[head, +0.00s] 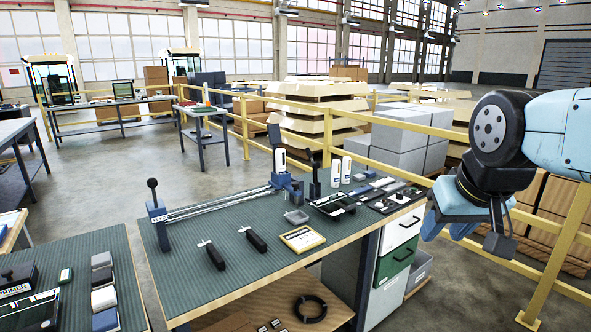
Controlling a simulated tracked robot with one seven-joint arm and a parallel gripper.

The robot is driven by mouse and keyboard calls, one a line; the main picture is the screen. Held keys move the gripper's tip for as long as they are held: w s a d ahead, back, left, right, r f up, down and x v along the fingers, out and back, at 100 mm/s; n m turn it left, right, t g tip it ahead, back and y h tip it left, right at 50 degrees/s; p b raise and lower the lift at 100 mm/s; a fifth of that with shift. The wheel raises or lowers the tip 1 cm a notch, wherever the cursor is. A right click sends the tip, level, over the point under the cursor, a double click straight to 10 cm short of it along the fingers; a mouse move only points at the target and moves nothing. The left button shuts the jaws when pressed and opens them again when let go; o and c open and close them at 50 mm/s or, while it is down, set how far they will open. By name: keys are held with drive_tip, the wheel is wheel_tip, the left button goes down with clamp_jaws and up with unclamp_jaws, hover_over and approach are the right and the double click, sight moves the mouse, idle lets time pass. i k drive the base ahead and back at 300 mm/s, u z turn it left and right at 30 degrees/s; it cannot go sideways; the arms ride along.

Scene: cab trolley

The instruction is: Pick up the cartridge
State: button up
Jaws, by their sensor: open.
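Two white upright cylinders, which look like cartridges, stand side by side at the back of the green-topped workbench (185,265). The left cylinder (336,173) and the right cylinder (346,170) are close together. Another white cylinder (281,158) shows at the blue fixture further left. I cannot tell which one is the task's cartridge. My gripper (468,232) hangs at the right of the head view, in the air beyond the bench's right end. It is open and looks empty, well apart from the cylinders. Part of its fingers is hard to make out.
A dark lever (314,175) stands just left of the two cylinders. A yellow railing (556,250) runs behind my arm.

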sight(279, 153)
drive_tip(key=u, duration=0.15)
drive_tip(key=i, duration=0.9)
drive_tip(key=z, duration=0.1)
